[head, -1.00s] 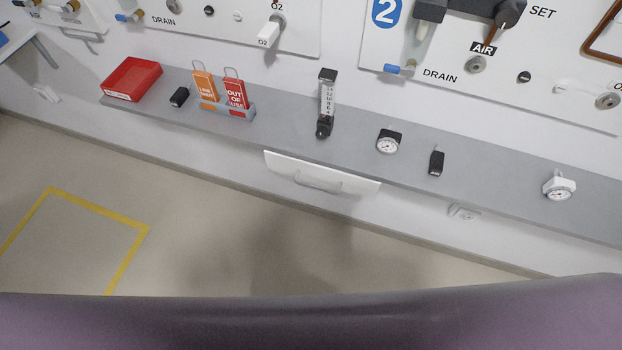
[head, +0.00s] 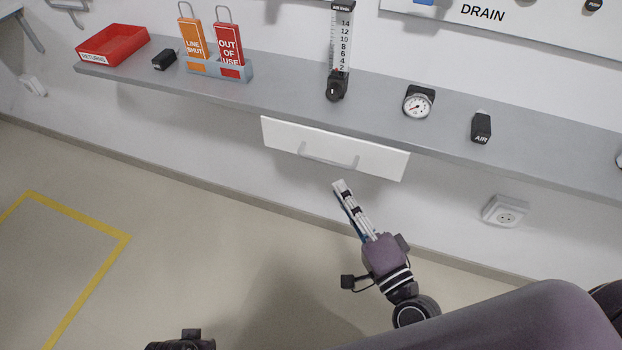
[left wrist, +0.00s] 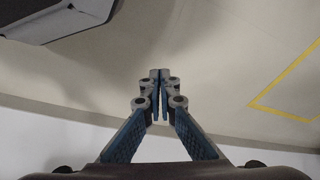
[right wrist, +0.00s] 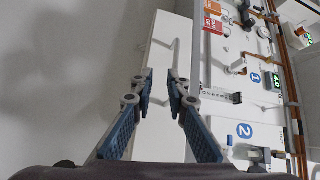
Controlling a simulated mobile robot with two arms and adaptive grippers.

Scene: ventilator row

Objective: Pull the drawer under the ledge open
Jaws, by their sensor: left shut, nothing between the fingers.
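The drawer (head: 283,135) is a white panel under the grey ledge and looks closed. Its pale bar handle (head: 328,163) runs along the lower part of the front. My right gripper (head: 338,183) points up toward the drawer, its tips appearing just below the handle and not holding it. In the right wrist view, my right gripper (right wrist: 160,74) has its fingers apart with nothing between them; the drawer front (right wrist: 160,115) and handle (right wrist: 171,47) show beyond the tips. My left gripper (left wrist: 160,74) is shut and empty above the floor; its fingers are outside the head view.
The ledge (head: 290,91) carries a red tray (head: 113,46), orange and red tags (head: 229,48), a flowmeter (head: 338,86), a gauge (head: 417,104) and small black blocks (head: 481,127). A wall socket (head: 505,211) sits right of the drawer. The floor in front is clear.

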